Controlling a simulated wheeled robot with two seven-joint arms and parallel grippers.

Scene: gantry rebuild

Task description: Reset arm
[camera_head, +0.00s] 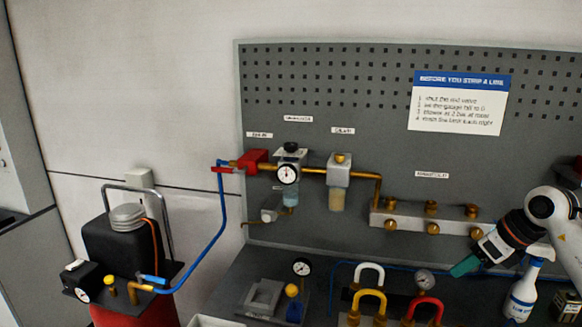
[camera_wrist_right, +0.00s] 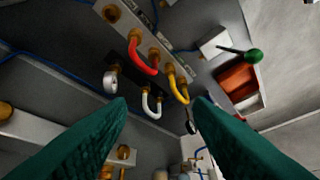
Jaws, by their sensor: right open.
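My right arm (camera_head: 556,212) comes in from the right edge in the head view. Its right gripper (camera_head: 463,267) has teal fingers and hangs in front of the pegboard's lower right part, near the brass-fitted manifold (camera_head: 400,221). In the right wrist view the right gripper (camera_wrist_right: 161,101) shows two teal fingers spread wide apart, with nothing between them. Beyond them are a red hose loop (camera_wrist_right: 142,55), a yellow one (camera_wrist_right: 177,86) and a white one (camera_wrist_right: 150,105) on fittings. My left gripper is not in view.
A white spray bottle (camera_head: 522,292) stands close to the right gripper. A regulator gauge (camera_head: 288,174) and a sign (camera_head: 458,103) are on the pegboard (camera_head: 330,75). Bench space between left and middle items is partly clear.

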